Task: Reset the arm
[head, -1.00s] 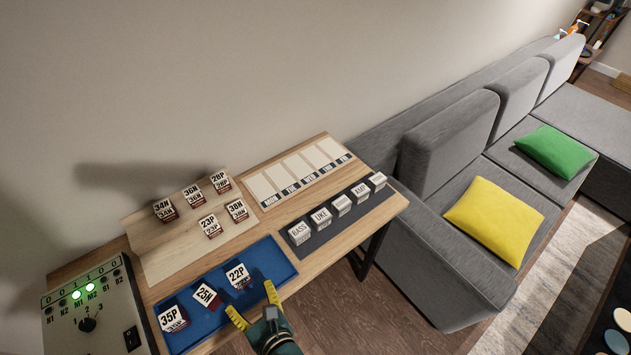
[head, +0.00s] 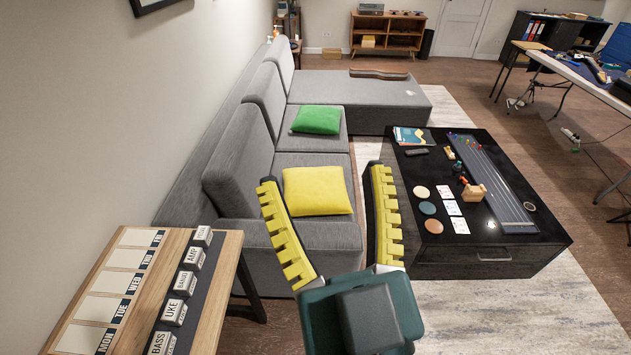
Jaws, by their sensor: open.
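My gripper (head: 322,207) shows at the bottom middle of the head view, with a dark green body and two yellow toothed fingers. The fingers are spread wide apart and nothing is between them. It is in the air, to the right of the wooden table (head: 226,277) and in front of the grey sofa as seen from here. It touches nothing that I can see.
The table bears white labelled blocks (head: 174,312) and a weekday board (head: 125,258). A grey sofa (head: 240,165) with yellow (head: 318,191) and green (head: 316,120) cushions stands behind. A black coffee table (head: 500,252) with small items stands right. Rug and floor are open at lower right.

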